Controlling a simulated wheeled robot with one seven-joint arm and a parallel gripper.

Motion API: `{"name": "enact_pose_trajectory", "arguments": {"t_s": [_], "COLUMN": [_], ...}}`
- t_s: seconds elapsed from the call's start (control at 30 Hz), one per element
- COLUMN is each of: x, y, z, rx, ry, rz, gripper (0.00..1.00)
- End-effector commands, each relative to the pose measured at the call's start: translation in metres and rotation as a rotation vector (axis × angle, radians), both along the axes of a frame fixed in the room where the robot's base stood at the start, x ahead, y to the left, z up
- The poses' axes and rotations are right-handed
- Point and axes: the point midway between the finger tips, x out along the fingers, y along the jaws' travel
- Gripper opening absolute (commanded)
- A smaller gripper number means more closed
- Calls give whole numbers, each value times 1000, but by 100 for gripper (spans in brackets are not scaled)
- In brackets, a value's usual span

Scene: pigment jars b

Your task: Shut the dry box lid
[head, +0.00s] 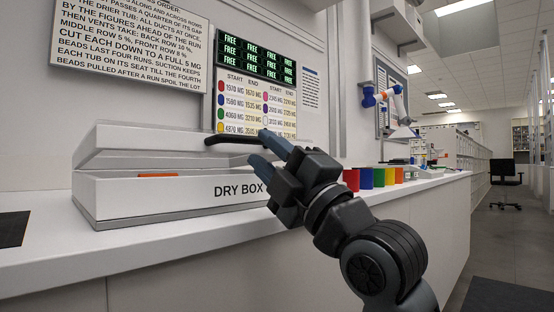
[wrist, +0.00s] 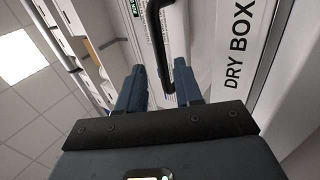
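The dry box (head: 140,200) is a white box on the counter, with "DRY BOX" on its front. Its white lid (head: 130,138) is raised, leaving a gap above the box. A black bar handle (head: 228,140) is on the lid's edge. My gripper (head: 257,149) is at the right end of the handle, its two blue-grey fingers apart. In the wrist view the handle (wrist: 158,40) lies between or just beyond the open fingers (wrist: 160,80); I cannot tell whether they touch it. The lettered box front shows at right there.
An orange item (head: 158,176) shows inside the box. Coloured blocks (head: 378,178) stand on the counter to the right of my arm. A dark mat (head: 12,229) lies at the left. A wall chart and a green display hang behind the box.

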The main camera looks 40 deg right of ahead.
Motion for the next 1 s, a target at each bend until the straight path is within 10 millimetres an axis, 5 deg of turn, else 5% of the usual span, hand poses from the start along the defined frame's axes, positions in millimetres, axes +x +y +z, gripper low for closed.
{"name": "enact_pose_trajectory", "arguments": {"t_s": [0.9, 1.0], "x": [-24, -24], "y": [0, 0], "z": [-13, -14], "rx": [-3, 0], "ry": [-5, -5], "rz": [1, 2], "gripper": [35, 27]}}
